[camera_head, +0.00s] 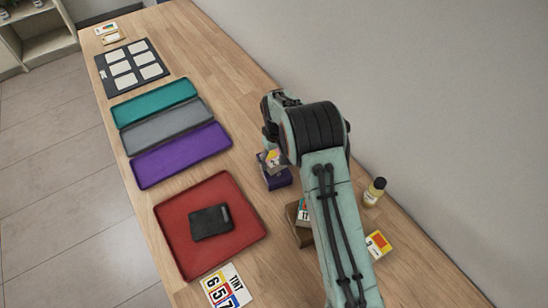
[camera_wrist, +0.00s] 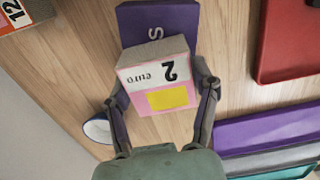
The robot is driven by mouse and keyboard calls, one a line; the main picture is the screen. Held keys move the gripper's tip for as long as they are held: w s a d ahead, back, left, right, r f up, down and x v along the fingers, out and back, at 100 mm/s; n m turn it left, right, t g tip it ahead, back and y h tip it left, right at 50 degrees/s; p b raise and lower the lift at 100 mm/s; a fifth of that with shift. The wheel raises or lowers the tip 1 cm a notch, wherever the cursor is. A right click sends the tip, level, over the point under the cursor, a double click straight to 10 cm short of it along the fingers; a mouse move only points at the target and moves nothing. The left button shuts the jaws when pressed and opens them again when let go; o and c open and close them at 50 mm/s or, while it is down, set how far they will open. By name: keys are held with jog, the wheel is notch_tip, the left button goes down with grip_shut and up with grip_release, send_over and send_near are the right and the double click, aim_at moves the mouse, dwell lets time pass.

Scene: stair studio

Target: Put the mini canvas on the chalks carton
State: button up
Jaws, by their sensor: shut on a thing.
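The mini canvas (camera_wrist: 158,75) looks like a small pale block with a pink and white face, marked "2 euro" with a yellow patch. My gripper (camera_wrist: 163,84) is shut on it, with one finger on each side. The purple chalks carton (camera_wrist: 142,22) shows behind the block in the wrist view, with a letter "S" visible and the rest covered. In the head view the canvas (camera_head: 272,158) is at the top of the carton (camera_head: 278,179), partly hidden by my arm. I cannot tell whether the two touch.
A red tray (camera_head: 172,238) holding a black box (camera_head: 211,222) lies left of the carton. Purple, grey and teal trays lie beyond it. A brown box (camera_head: 301,232), a bottle (camera_head: 373,192) and a yellow-red labelled box (camera_head: 378,244) stand nearby. A white-and-blue round thing (camera_wrist: 98,128) is beside my gripper.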

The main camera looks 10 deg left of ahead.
aim_at(274, 157)
jog(key=o, duration=1.1)
jog(key=shift+f, duration=0.15)
jog(key=s+d+r+m, duration=0.1)
jog(key=d+r, duration=0.1)
jog(key=r, duration=0.7)
jog(key=s+d+r, duration=0.2)
jog(key=r, duration=0.6)
jog(key=s+d+r+m, duration=0.3)
jog(key=s+d+r, duration=0.2)
jog(key=s+d, duration=0.3)
jog(key=s+d+m, duration=0.2)
jog(key=s+d, duration=0.1)
jog(key=s, duration=0.6)
jog(key=s+d+f+m, duration=0.1)
jog(key=s+d, duration=0.2)
jog(key=s, duration=0.7)
jog(key=shift+s+m+y, duration=0.25)
jog(key=shift+m+y, duration=0.15)
